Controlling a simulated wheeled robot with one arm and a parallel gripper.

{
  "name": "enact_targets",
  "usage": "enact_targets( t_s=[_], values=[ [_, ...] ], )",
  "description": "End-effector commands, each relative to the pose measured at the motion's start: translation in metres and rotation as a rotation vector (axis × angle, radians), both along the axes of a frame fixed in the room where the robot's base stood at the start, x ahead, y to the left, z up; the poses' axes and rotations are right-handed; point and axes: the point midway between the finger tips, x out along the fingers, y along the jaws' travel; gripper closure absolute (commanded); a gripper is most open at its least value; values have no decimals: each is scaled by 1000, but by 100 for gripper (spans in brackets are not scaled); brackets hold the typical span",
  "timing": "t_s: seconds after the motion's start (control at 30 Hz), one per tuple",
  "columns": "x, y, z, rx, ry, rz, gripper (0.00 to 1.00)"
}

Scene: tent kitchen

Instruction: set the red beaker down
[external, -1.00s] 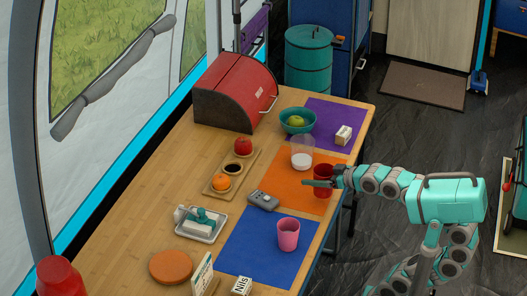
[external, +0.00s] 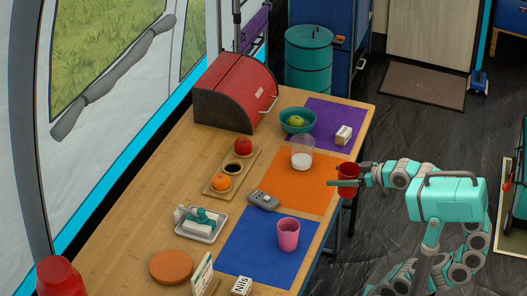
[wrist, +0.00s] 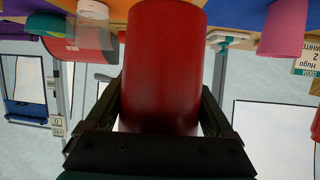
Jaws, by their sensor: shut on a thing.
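The red beaker (external: 346,185) is held between the two fingers of my gripper (external: 345,182). In the external view it overlaps the right edge of the table beside the orange mat (external: 293,192); its exact height cannot be told. In the wrist view the red beaker (wrist: 163,65) fills the middle, between the dark fingers of my gripper (wrist: 163,110), and covers part of the table edge behind it. Its base is not clearly visible.
A clear beaker with white contents (external: 301,158) stands on the orange mat. A pink beaker (external: 288,234) stands on the blue mat (external: 250,250). A grey device (external: 263,200) lies between them. The purple mat (external: 325,112) holds a bowl (external: 298,122) and a small white box (external: 343,135).

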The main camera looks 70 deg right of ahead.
Motion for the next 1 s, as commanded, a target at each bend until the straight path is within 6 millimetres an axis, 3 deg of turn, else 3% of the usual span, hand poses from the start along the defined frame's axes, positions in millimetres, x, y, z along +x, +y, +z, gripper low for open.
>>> enact_targets(
  t_s=[0.4, 0.7, 1.0],
  values=[
    [83, -4, 68, 3, 0, 238, 67],
    [149, -15, 96, 1, -1, 370, 67],
    [223, -28, 104, 2, 1, 468, 67]
  ],
)
